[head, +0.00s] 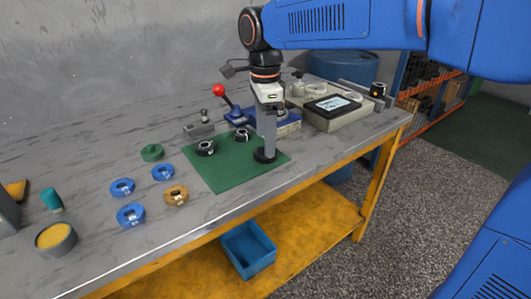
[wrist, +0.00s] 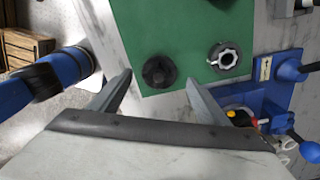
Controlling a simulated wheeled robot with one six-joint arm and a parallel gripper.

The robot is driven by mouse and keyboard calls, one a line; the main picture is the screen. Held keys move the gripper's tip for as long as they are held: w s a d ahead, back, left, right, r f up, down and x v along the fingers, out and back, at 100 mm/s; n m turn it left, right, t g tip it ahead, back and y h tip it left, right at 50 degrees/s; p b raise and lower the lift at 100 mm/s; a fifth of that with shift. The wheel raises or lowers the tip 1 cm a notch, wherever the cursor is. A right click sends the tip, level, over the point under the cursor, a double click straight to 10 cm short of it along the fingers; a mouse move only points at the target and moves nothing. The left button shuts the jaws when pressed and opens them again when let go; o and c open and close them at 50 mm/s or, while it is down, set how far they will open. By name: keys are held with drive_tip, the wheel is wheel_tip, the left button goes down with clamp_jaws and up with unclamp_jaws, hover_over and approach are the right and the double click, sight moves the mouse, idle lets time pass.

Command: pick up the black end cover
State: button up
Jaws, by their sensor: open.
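The black end cover (head: 265,156) is a round black disc with a raised centre. It lies flat on the green mat (head: 225,178) near the mat's right corner. It also shows in the wrist view (wrist: 160,72). My gripper (head: 267,146) points down right over the cover in the head view, and its finger partly hides it. In the wrist view, the open fingers of my gripper (wrist: 158,77) stand on either side of the cover, with visible gaps. Nothing is held. Whether the fingertips are down at the cover's height is hard to tell.
Two black parts with pale rings, a left one (head: 205,148) and a right one (head: 243,135), sit on the mat. A red-knobbed lever device (head: 235,112) stands behind it. Blue rings (head: 131,215), a bronze ring (head: 175,195) and a green part (head: 152,152) lie left of the mat.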

drive_tip(key=shift+f, duration=1.75)
drive_tip(key=c, duration=1.3)
drive_tip(key=shift+c, duration=0.2)
drive_tip(key=shift+r, duration=0.1)
wheel_tip(320, 180, up, 10)
drive_tip(key=shift+r, duration=0.25)
drive_tip(key=shift+r, duration=0.5)
drive_tip(key=shift+a, duration=0.1)
